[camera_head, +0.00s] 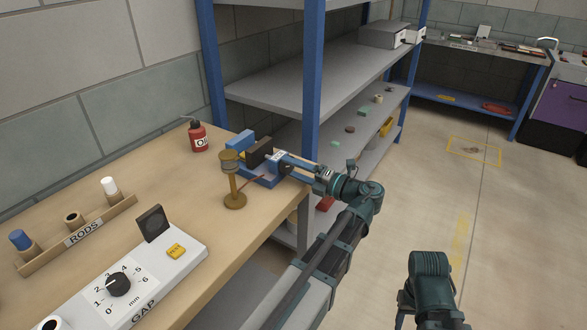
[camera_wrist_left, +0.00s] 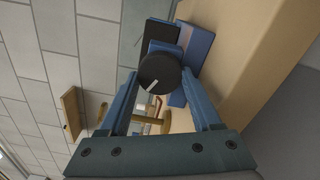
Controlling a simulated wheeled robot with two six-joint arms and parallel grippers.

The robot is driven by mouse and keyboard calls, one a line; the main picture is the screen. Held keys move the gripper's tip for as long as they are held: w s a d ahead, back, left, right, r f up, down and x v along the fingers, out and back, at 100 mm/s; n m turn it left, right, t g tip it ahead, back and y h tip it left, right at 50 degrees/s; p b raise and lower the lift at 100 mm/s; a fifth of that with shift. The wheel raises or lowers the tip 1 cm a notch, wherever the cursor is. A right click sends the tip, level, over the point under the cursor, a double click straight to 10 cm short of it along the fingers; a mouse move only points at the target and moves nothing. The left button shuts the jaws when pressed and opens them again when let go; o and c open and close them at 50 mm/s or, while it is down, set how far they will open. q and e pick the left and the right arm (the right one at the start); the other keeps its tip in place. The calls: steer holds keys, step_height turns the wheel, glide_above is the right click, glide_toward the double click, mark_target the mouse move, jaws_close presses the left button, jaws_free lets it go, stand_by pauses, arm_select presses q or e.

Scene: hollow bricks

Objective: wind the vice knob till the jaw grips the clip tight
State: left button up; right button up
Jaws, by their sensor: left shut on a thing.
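The blue vice (camera_head: 240,141) with a dark jaw block (camera_head: 259,152) stands near the right edge of the wooden bench. My left gripper (camera_head: 279,159) reaches it from the right. In the left wrist view, the round black knob (camera_wrist_left: 160,73) with a white mark sits between my two blue fingers, which are shut on it. The vice's blue body (camera_wrist_left: 197,47) shows behind the knob. I cannot make out the clip for certain; the knob and jaws hide much of the space between. My right gripper is not in view; only part of that arm shows.
A brass stand (camera_head: 235,199) rises close beside the vice. A red oil can (camera_head: 198,137) stands behind it. A rod rack (camera_head: 78,232) and a gap gauge (camera_head: 150,280) with a dial lie at the left. A shelf post (camera_head: 313,75) rises behind my left arm.

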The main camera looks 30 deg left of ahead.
arm_select(q)
steer(key=shift+s+m, duration=0.1)
steer(key=shift+m, duration=0.8)
steer(key=o, duration=1.4)
steer(key=shift+c, duration=0.2)
steer(key=shift+d, duration=0.1)
